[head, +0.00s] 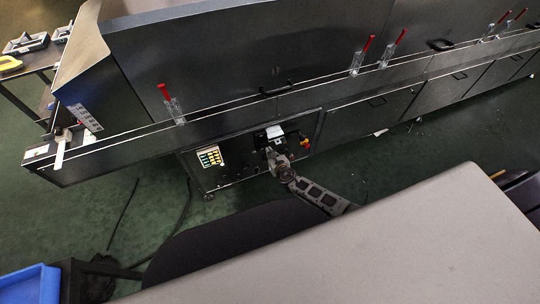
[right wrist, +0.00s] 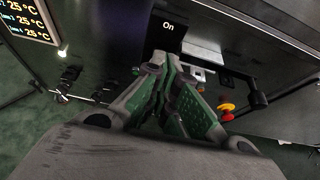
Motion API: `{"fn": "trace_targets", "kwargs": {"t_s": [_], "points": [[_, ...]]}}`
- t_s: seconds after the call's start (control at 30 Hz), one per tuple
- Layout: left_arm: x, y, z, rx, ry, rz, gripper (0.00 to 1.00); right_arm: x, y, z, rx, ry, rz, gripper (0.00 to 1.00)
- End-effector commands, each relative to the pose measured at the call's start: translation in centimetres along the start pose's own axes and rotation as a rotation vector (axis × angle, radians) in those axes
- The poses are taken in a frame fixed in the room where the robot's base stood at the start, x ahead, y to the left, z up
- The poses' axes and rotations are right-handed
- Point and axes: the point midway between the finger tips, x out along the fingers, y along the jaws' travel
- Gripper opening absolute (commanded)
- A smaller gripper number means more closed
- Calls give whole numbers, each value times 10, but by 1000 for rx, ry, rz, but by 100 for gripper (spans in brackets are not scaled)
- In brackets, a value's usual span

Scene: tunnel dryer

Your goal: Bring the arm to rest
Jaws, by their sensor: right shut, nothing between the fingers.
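My right gripper (head: 270,151) is in front of the dark tunnel dryer (head: 230,60), close to its lower control panel. In the right wrist view the gripper (right wrist: 170,75) has its green-padded fingers drawn together with nothing between them. A small display reading "On" (right wrist: 169,23) shows just beyond the fingertips. I cannot tell whether the fingertips touch the panel. My right arm (head: 312,192) reaches to it from the lower right. My left gripper is not in view.
A red and yellow knob (right wrist: 227,110) sits right of the fingers. A temperature display (right wrist: 28,18) reads 25 °C. Red-handled clamps (head: 362,52) line the dryer's rail. A blue bin (head: 30,285) stands lower left. Green floor (head: 110,215) is open at left, with dark cables on it.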

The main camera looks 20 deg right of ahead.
Motion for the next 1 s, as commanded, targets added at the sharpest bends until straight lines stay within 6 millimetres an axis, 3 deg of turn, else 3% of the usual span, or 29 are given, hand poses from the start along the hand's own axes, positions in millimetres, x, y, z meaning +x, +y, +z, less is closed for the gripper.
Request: {"fn": "trace_targets", "kwargs": {"t_s": [0.77, 1.0], "points": [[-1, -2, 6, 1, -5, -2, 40, -1, -2, 2, 2, 1, 0, 0], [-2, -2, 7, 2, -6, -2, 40, -6, -11, -22, 115, 48, -23, 0]]}}
